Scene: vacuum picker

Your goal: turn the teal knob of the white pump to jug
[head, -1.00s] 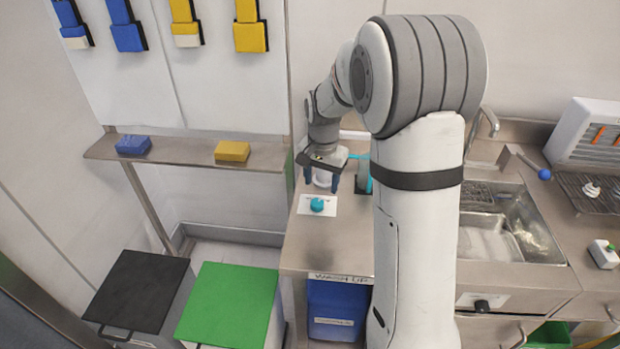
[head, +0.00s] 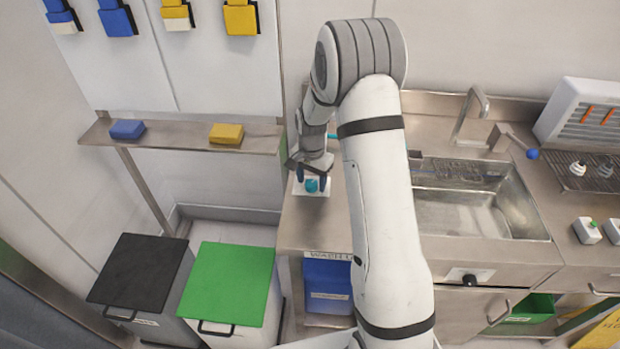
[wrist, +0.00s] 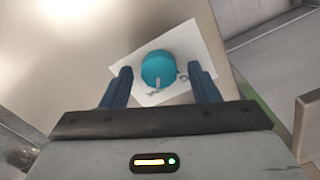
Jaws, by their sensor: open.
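The teal knob (head: 312,185) is round and sits on a white plate (head: 299,187) near the left end of the steel counter. In the wrist view the knob (wrist: 159,68) shows from above, with a pale pointer mark at its lower edge and small dark markings on the white plate (wrist: 190,45) beside it. My gripper (head: 312,178) is over the knob, and its two blue fingers (wrist: 160,85) stand open to the left and right of it. There is a gap between each finger and the knob. The pump's body is hidden behind my arm in the head view.
A sink (head: 475,212) with a tap lies right of my arm. A shelf (head: 185,138) with a blue and a yellow block is at the left. A black-lidded bin (head: 140,270) and a green-lidded bin (head: 232,282) stand below it. The counter's left edge is close to the knob.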

